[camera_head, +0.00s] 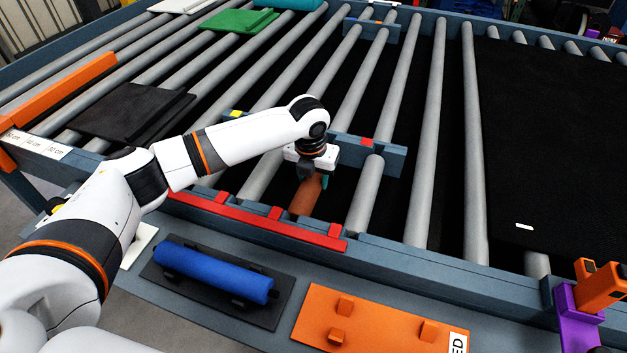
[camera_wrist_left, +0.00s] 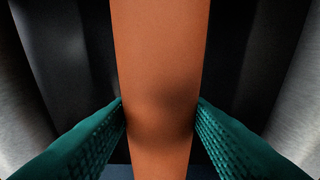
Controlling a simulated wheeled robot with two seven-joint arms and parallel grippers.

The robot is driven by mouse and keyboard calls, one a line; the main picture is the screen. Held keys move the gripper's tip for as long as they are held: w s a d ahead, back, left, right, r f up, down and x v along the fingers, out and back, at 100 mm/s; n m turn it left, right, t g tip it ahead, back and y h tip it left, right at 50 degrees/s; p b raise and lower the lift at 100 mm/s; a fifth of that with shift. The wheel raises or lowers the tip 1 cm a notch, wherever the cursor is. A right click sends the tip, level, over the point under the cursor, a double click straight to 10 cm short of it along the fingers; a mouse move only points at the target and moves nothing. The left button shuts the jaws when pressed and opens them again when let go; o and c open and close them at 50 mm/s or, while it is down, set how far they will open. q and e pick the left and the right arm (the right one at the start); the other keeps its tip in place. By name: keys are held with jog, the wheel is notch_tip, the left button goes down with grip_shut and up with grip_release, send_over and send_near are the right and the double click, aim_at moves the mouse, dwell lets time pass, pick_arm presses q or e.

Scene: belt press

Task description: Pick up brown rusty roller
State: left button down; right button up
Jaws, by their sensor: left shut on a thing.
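The brown rusty roller (camera_head: 304,198) sits among the grey rollers of the conveyor, its near end by the red-edged front rail. My left gripper (camera_head: 317,179) is over it from above, with the white wrist hiding the roller's far part. In the left wrist view the brown roller (camera_wrist_left: 158,70) runs down the middle, between two teal ribbed fingers (camera_wrist_left: 160,115). The fingers touch it on both sides, so the gripper is shut on it. Whether the roller is lifted from its seat I cannot tell. My right gripper is not in view.
A blue roller (camera_head: 214,269) lies on a black holder on the front shelf. Beside it is an empty orange plate (camera_head: 375,324) with small pegs. Red blocks and a front rail (camera_head: 255,222) edge the conveyor. Grey rollers (camera_head: 426,130) flank the gripper. A purple and orange fixture (camera_head: 577,309) stands at right.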

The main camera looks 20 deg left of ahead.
pick_arm(q)
notch_tip(320, 180, up, 10)
jog(key=shift+r+b, duration=0.15)
jog(key=shift+b, duration=0.9)
